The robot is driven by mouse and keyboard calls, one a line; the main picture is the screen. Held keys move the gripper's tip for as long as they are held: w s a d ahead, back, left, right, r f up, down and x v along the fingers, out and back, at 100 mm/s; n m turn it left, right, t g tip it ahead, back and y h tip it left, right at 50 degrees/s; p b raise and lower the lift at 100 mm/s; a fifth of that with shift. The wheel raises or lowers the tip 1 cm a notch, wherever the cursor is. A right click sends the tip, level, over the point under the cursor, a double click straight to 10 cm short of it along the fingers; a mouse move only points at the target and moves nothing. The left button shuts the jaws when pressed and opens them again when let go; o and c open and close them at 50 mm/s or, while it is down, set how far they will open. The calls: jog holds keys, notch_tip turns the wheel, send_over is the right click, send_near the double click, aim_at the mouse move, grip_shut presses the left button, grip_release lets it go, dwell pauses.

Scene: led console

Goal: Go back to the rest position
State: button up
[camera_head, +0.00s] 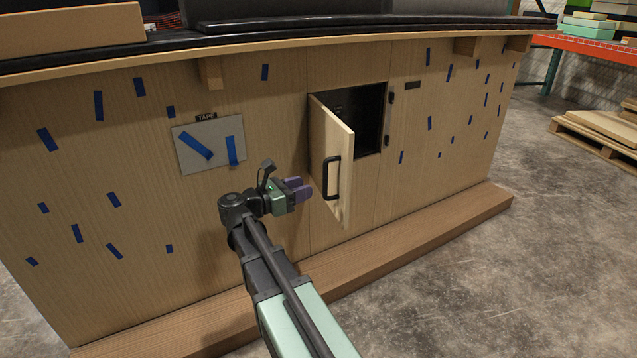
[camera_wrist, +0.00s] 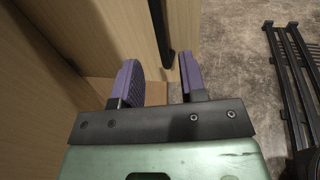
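My gripper (camera_head: 300,189) is in front of the wooden console, just left of the open cabinet door (camera_head: 331,165). In the wrist view its two purple fingers (camera_wrist: 160,80) stand apart with nothing between them. The door is swung outward and has a black handle (camera_head: 332,178). The handle also shows in the wrist view (camera_wrist: 161,35), beyond the fingers and apart from them as far as I can tell. Behind the door is a dark opening (camera_head: 366,115) whose contents are hard to make out.
The console front (camera_head: 270,130) carries several blue tape strips and a grey plate (camera_head: 209,143) labelled TAPE. A wooden step (camera_head: 430,232) runs along its base. A dark countertop (camera_head: 300,24) overhangs above. Open concrete floor (camera_head: 500,280) lies to the right, with a pallet (camera_head: 590,140) farther back.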

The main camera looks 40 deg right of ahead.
jog(key=a, duration=0.3)
jog(key=shift+w, duration=0.25)
